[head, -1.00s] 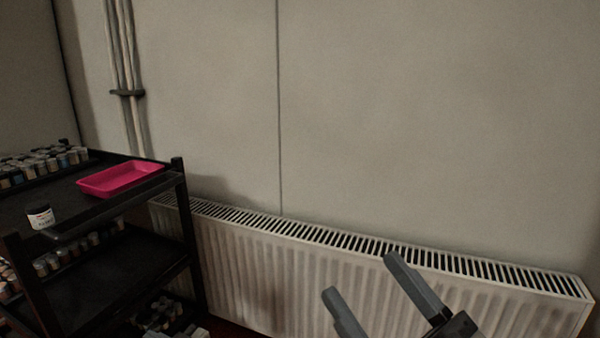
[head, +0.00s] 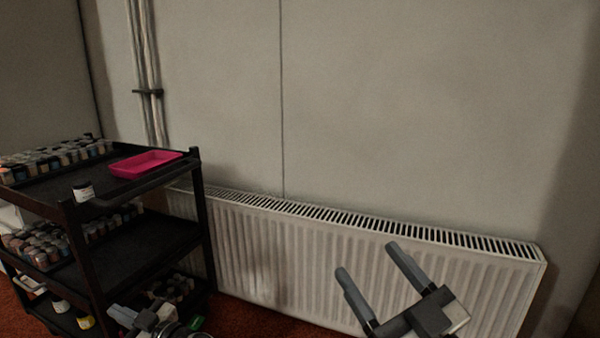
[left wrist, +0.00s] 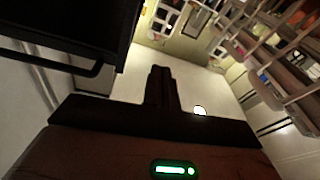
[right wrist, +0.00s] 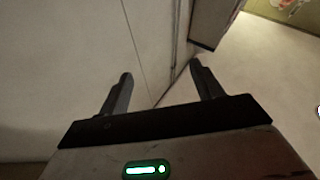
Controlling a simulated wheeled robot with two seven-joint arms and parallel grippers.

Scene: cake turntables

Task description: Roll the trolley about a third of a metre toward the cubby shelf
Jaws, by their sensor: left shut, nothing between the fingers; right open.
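The trolley (head: 140,252) is a black three-level cart at the left of the head view, beside the radiator. It carries jars and a pink tray (head: 146,163). My left gripper (head: 118,312) is low in front of the trolley, partly cut off by the frame edge. In the left wrist view its fingers (left wrist: 161,72) are together and empty. A dark panel with a bar (left wrist: 60,55), perhaps the trolley, is beside them; contact cannot be told. My right gripper (head: 368,262) is open and empty before the radiator. I cannot identify the cubby shelf for certain.
A white radiator (head: 300,255) runs along the wall right of the trolley. Pipes (head: 146,80) climb the wall behind. A small white-labelled jar (head: 84,191) stands near the trolley's top edge. A rack (left wrist: 285,65) with several levels shows in the left wrist view.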

